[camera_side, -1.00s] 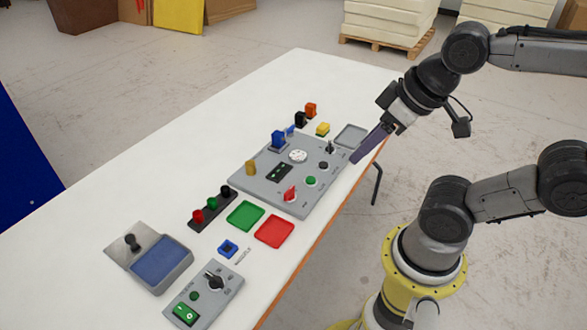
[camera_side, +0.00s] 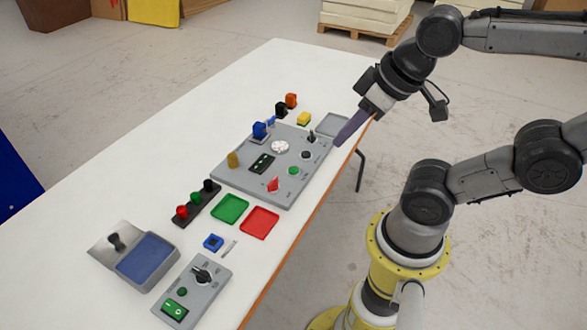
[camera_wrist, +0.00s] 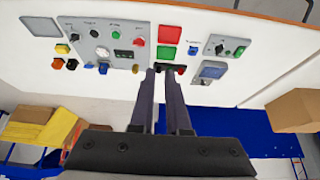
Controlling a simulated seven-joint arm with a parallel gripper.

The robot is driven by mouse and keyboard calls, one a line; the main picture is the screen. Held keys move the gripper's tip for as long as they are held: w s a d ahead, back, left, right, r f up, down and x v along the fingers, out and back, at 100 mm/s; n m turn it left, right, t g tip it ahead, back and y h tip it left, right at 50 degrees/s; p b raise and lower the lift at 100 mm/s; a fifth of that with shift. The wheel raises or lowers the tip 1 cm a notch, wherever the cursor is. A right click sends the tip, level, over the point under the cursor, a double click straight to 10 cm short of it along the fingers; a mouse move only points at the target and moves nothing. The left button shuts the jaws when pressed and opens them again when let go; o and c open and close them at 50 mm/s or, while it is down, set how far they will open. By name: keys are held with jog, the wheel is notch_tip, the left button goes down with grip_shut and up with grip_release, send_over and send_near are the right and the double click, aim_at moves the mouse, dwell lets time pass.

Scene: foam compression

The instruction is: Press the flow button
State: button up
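The grey main panel (camera_side: 247,176) lies on the white table. It carries a green button (camera_side: 294,170), a dark button (camera_side: 306,155), a red knob (camera_side: 273,184) and a white round dial (camera_side: 280,147). A smaller grey panel (camera_side: 208,300) at the front left has another green button (camera_side: 182,292), a black knob and a green rocker switch. The labels are too small to read, so I cannot tell which button is flow. My gripper (camera_side: 336,144) is over the main panel's right end, apart from both buttons. In the wrist view, its purple fingers (camera_wrist: 160,73) have a narrow empty gap.
Green (camera_side: 230,208) and red (camera_side: 260,222) trays lie in front of the main panel. A grey tray (camera_side: 332,125) is close to my gripper. A black toggle (camera_side: 311,136) stands near the fingertips. A strip with coloured buttons (camera_side: 197,204) lies to the left.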

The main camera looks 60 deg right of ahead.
grip_shut()
dwell(1.4)
jog(key=w+d+r+m+t+h, duration=0.1)
jog(key=w+d+m+t, duration=0.2)
jog(key=w, duration=0.6)
jog(key=w+d+m+t, duration=0.1)
jog(key=w+m+t, duration=0.3)
jog(key=w, duration=0.5)
jog(key=d+f+m+g+h, duration=0.1)
jog(key=d+f+m+g, duration=0.1)
jog(key=d+f, duration=0.3)
jog(key=d+f+m+g+h, duration=0.1)
jog(key=d+f+m, duration=0.3)
jog(key=f, duration=1)
jog(key=shift+d+m+g+h, duration=0.4)
jog(key=shift+d+g, duration=0.2)
jog(key=shift+d, duration=0.55)
